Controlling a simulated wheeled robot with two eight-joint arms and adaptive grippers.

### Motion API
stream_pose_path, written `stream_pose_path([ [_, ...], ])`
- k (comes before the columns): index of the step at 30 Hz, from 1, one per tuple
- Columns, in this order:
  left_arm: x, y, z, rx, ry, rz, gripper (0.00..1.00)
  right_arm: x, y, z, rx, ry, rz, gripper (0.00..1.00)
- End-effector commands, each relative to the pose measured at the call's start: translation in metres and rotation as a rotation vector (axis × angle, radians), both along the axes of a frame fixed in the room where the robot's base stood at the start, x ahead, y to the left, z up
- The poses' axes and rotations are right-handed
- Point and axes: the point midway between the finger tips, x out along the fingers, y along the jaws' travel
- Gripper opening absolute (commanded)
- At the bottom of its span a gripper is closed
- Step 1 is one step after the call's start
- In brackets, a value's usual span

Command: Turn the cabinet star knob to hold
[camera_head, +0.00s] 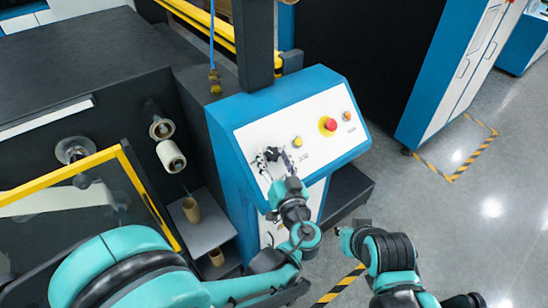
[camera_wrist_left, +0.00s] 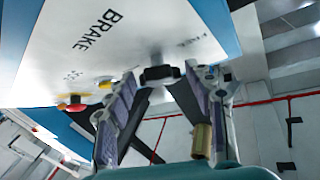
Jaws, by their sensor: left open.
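The black star knob (camera_head: 273,154) sits on the lower left of the white sloped panel (camera_head: 255,130) on the blue cabinet. In the left wrist view the knob (camera_wrist_left: 158,75) shows dark between the fingertips, under the word BRAKE. My left gripper (camera_head: 268,162) is open at the knob, with one finger on either side of it in the left wrist view (camera_wrist_left: 162,80). I cannot tell whether the fingers touch it. Smaller labels beside the knob are too blurred to read surely.
A yellow button (camera_head: 297,142), a red mushroom button (camera_head: 328,125) and an orange button (camera_head: 347,116) stand farther right on the panel. A dark post (camera_head: 254,45) rises behind it. Rolls on spindles (camera_head: 171,156) and a yellow-framed guard (camera_head: 150,195) lie left. Open floor (camera_head: 470,230) lies right.

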Motion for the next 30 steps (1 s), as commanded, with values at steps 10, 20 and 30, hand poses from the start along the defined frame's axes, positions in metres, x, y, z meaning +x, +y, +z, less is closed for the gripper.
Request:
stream_pose_path([
  [10,0.000,0.000,0.000,0.000,0.000,0.000,0.04,0.000,0.000,0.000,0.000,0.000,0.000,0.00],
  [20,-0.001,0.001,0.001,0.030,0.024,-0.037,0.04,0.000,0.000,0.003,0.000,0.000,0.000,0.00],
  [30,-0.001,0.005,0.004,0.167,0.124,-0.208,0.04,0.000,0.000,0.019,0.000,0.000,0.000,0.00],
])
